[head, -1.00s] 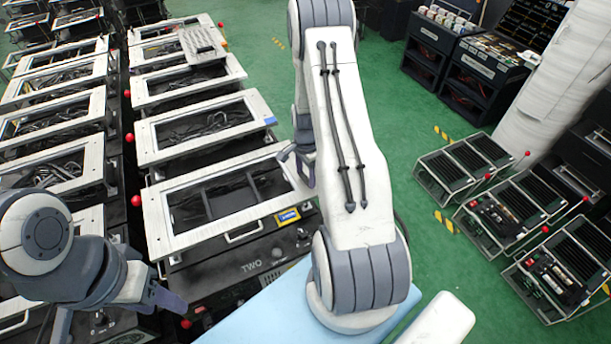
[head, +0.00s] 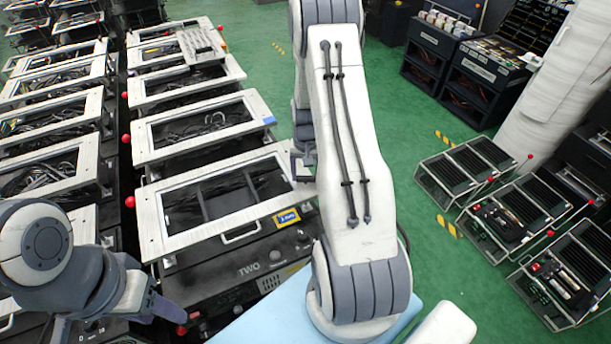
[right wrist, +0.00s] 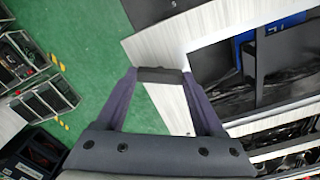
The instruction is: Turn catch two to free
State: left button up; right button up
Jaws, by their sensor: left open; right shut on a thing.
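The box marked TWO (head: 250,268) has a pale frame around a dark opening and stands left of my right arm in the head view. My right gripper (right wrist: 160,75) is shut on a dark catch handle (right wrist: 160,74) beside the pale frame's corner (right wrist: 172,104) in the right wrist view. In the head view the right gripper is mostly hidden at the frame's right edge, so the catch's position is hard to tell. My left gripper (head: 165,308) is open and empty, low at the left near the box's front.
More framed boxes (head: 195,130) stand behind box two, with red ball knobs (head: 130,201) at their left sides. A blue surface (head: 262,322) lies below my right arm. Low black racks (head: 500,215) stand at the right.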

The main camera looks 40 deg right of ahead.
aim_at(305, 177)
jog(key=n+b, duration=0.1)
jog(key=n, duration=0.4)
jog(key=shift+w, duration=0.1)
jog(key=shift+r+n, duration=0.1)
jog(key=shift+n, duration=0.2)
dwell(0.4)
jog(key=o, duration=1.4)
notch_tip(305, 177, up, 10)
jog(key=b, duration=0.2)
jog(key=shift+r+b, duration=0.2)
jog(key=shift+b, duration=0.1)
